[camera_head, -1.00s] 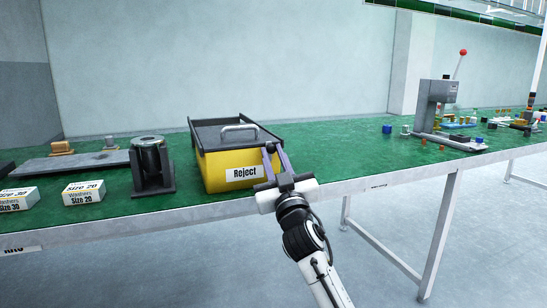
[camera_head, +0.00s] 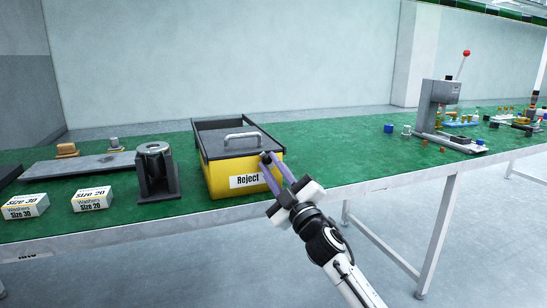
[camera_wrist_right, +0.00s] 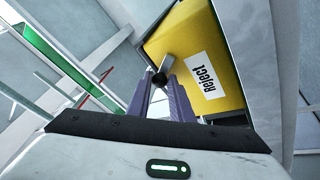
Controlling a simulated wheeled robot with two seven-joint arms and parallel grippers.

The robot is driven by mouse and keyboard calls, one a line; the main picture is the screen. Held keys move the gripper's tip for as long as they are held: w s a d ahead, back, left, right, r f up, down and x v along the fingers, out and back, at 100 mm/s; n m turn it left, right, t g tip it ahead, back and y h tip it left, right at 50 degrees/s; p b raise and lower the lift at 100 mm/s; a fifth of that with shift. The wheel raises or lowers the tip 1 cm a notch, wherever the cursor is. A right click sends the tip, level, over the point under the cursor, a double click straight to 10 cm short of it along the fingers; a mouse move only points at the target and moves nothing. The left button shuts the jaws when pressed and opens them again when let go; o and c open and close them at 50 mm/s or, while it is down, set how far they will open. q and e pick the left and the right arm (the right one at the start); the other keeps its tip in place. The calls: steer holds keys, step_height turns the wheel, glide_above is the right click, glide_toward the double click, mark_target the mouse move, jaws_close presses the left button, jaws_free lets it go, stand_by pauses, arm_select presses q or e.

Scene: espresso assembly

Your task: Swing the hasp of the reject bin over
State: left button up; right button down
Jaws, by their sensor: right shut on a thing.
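The yellow reject bin (camera_head: 219,180) stands on the green bench, with a dark lid (camera_head: 214,141) on top and a white "Reject" label on its front. My right gripper (camera_head: 268,160) is at the right end of the bin's front, just below the lid edge. In the right wrist view its purple fingers (camera_wrist_right: 161,85) are shut on the small metal hasp (camera_wrist_right: 167,63), which stands out from the yellow wall. The fingertips hide part of the hasp, and its exact angle is hard to tell. My left gripper is not in view.
A dark stand with a metal ring (camera_head: 157,183) is left of the bin. Two washer boxes (camera_head: 92,198) and a grey plate (camera_head: 85,169) lie further left. A lever press (camera_head: 438,104) and small parts stand at the right. The bench between bin and press is mostly clear.

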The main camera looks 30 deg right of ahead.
steer(key=n+y+p, duration=0.2)
steer(key=n, duration=0.2)
steer(key=shift+a, duration=0.1)
steer(key=shift+a+f+n+g+y+p, duration=0.15)
steer(key=shift+n+g+y+p, duration=0.35)
steer(key=shift+n+y+p, duration=0.45)
steer(key=n+g+p, duration=0.1)
steer(key=n+p, duration=0.1)
steer(key=n, duration=0.1)
steer(key=f+n+g+y+p, duration=0.1)
steer(key=n+p, duration=0.2)
steer(key=n, duration=0.1)
steer(key=shift+f, duration=0.1)
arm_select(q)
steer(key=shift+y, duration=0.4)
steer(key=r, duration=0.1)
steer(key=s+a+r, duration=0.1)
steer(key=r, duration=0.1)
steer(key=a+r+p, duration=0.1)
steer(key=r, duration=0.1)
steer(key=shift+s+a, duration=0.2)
arm_select(e)
steer(key=shift+f+n+y, duration=0.1)
steer(key=shift+n+y, duration=0.15)
steer(key=shift+n, duration=0.1)
steer(key=shift+f, duration=0.1)
